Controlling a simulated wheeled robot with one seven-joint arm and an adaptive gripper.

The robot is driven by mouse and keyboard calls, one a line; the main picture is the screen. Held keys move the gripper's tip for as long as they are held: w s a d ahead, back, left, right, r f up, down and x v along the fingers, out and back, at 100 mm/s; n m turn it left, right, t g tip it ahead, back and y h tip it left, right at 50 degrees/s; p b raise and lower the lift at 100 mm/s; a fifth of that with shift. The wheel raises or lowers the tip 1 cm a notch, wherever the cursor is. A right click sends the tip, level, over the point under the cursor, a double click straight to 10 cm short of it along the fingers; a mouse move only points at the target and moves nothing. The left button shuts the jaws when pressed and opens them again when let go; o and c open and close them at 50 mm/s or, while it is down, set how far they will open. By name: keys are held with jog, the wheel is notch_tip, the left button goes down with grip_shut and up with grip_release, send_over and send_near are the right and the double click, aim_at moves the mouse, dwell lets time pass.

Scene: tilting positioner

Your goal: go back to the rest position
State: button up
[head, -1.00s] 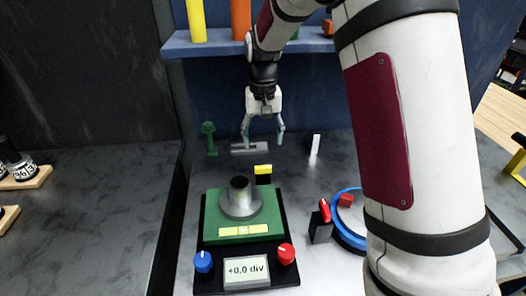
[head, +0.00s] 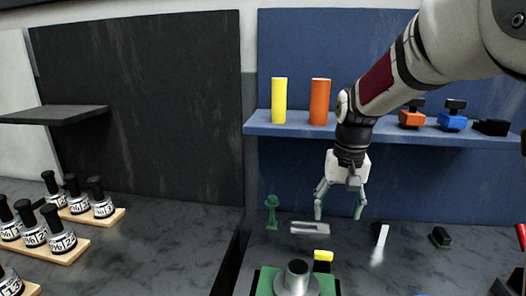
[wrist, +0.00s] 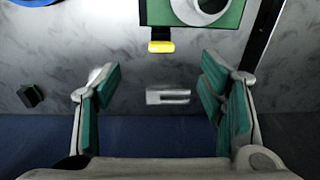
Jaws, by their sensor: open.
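My gripper (head: 340,205) hangs from my arm in front of the blue back wall, its fingers pointing down. In the wrist view my gripper (wrist: 160,95) has its green-padded fingers wide apart with nothing between them. A flat grey metal piece (head: 310,228) lies on the bench below and slightly left of it; the same piece (wrist: 168,97) shows between the fingers in the wrist view, lower than they are. The positioner (head: 297,280) with its round metal hub is cut off at the bottom of the head view.
A blue shelf (head: 390,131) behind my arm holds a yellow cylinder (head: 279,100), an orange cylinder (head: 319,102) and smaller blocks. A green post (head: 272,212), a white-and-black piece (head: 380,235) and a dark green block (head: 440,238) stand on the bench. Labelled bottles (head: 60,230) stand at left.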

jog(key=s+r+n+t, duration=0.1)
jog(key=s+r, duration=0.3)
jog(key=s, duration=0.3)
jog(key=s+r+t, duration=0.1)
jog(key=s+r, duration=0.3)
jog(key=s, duration=0.3)
jog(key=s+f+n+t, duration=0.1)
jog(key=s+t, duration=0.1)
jog(key=s, duration=1)
jog(key=shift+d+f, duration=0.15)
